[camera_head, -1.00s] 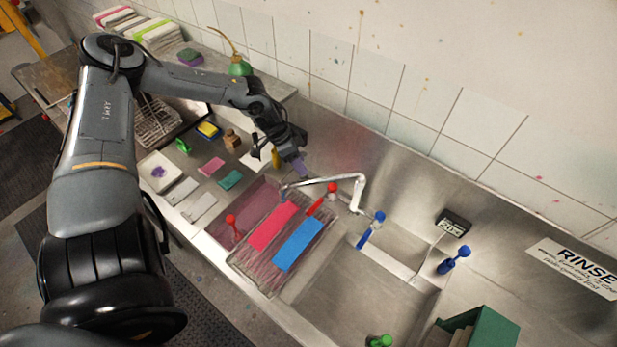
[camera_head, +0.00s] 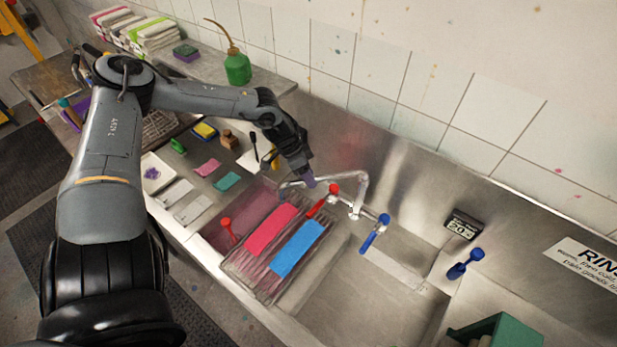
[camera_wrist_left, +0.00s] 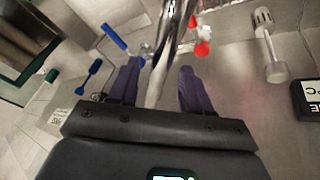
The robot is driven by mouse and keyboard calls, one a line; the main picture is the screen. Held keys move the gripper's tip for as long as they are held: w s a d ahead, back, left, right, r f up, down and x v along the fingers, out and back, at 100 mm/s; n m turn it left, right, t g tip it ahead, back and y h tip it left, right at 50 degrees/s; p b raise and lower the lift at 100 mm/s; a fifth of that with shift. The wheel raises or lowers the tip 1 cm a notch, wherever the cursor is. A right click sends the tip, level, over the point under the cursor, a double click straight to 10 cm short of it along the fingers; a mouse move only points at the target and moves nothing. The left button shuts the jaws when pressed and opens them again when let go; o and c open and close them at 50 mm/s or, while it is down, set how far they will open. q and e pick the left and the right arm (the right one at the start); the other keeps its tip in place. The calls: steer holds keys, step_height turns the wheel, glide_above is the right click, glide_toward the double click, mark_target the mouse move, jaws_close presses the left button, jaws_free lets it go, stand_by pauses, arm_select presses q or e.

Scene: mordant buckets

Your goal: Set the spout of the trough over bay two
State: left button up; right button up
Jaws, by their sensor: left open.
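The trough (camera_head: 330,300) is a steel sink with several basin areas; no bay numbers are legible. Its chrome spout (camera_head: 345,174) rises at the back wall between a red-handled tap (camera_head: 323,200) and a blue-handled tap (camera_head: 375,233). The spout points left, its end over the left basin, which holds pinkish liquid. My left gripper (camera_head: 308,182), with purple fingers, is open at the spout's arm. In the left wrist view the spout (camera_wrist_left: 168,50) passes between the open fingers of the gripper (camera_wrist_left: 159,68); contact cannot be told. My right gripper is not in view.
A rack with a red cloth (camera_head: 270,229) and a blue cloth (camera_head: 297,248) lies across the left basin. A small timer (camera_head: 461,224) and a blue-handled tool (camera_head: 465,264) are at the right. A green bottle (camera_head: 237,68) stands at the back left. The middle basin is empty.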

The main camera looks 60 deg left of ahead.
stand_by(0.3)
arm_select(q)
jaws_close()
steer(key=shift+d, duration=0.15)
